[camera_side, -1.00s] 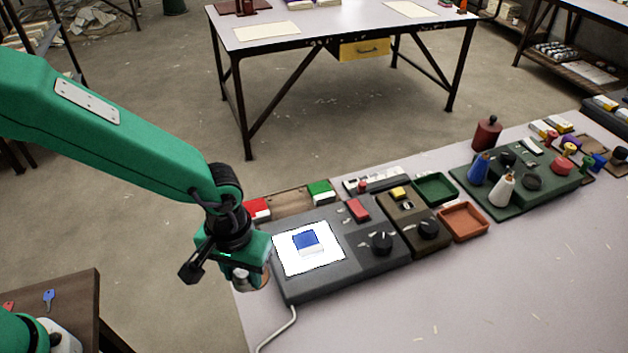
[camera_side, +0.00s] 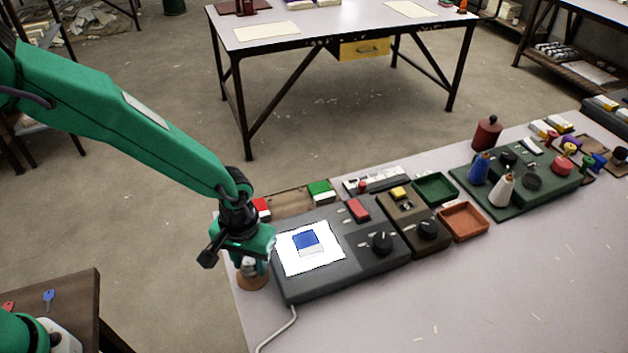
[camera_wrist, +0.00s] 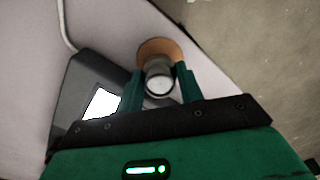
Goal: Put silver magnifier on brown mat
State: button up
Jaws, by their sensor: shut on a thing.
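The silver magnifier (camera_side: 249,267) is a small metallic cylinder between the fingers of my gripper (camera_wrist: 159,70). My gripper is shut on it. The magnifier (camera_wrist: 159,84) shows its round pale end in the wrist view. The brown mat (camera_side: 252,283) is a small round disc at the table's left edge, beside the grey console. In the wrist view the mat (camera_wrist: 158,44) shows just beyond the magnifier and is partly covered by it. In the side view the magnifier is over the mat. I cannot tell whether they touch.
The grey console (camera_side: 330,275) with a white lit panel stands close on the right of my gripper. Its cable (camera_side: 283,328) runs down the table. Green (camera_side: 435,189) and orange (camera_side: 464,222) trays lie farther right. The table front is mostly clear.

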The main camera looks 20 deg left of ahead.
aim_at(248, 260)
jog(key=shift+f, duration=0.85)
jog(key=shift+f, duration=0.1)
jog(key=o, duration=0.7)
jog(key=shift+o, duration=0.2)
notch_tip(248, 260, up, 12)
jog(key=shift+r, duration=0.15)
dwell(0.3)
